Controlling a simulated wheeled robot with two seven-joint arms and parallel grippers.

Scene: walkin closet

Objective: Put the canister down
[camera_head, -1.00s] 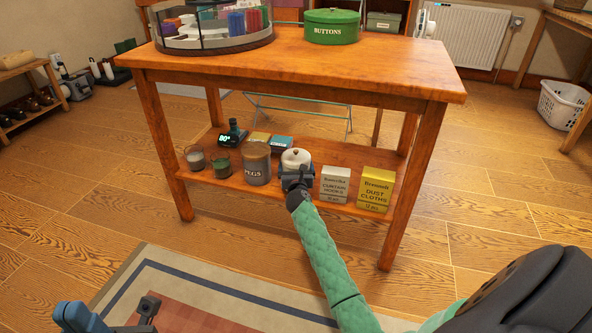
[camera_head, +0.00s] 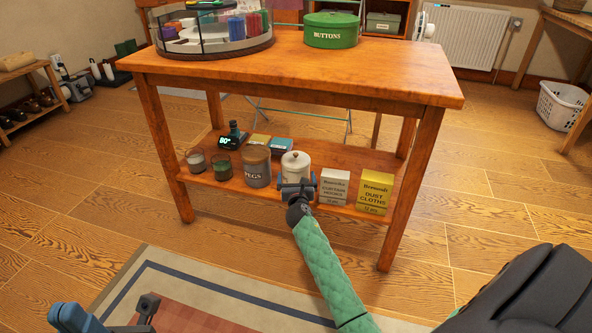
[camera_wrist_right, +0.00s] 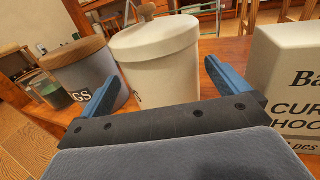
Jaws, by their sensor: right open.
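The white lidded canister (camera_head: 295,166) stands upright on the lower shelf of the wooden table. It also shows in the right wrist view (camera_wrist_right: 158,62), with a wooden knob on its lid. My right gripper (camera_head: 298,188) is open in front of the canister. In the right wrist view its blue fingers (camera_wrist_right: 162,82) are spread to either side of the canister's lower part, with visible gaps. My left gripper (camera_head: 108,316) is at the bottom left of the head view, above the rug, with its fingers apart and nothing between them.
The PEGS jar (camera_head: 256,166) is close left of the canister, and the curtain hooks box (camera_head: 334,187) is close right. The dust cloths box (camera_head: 375,193) and two glass jars share the shelf (camera_head: 215,184). The tabletop (camera_head: 300,75) is above, carrying a green buttons tin (camera_head: 331,30).

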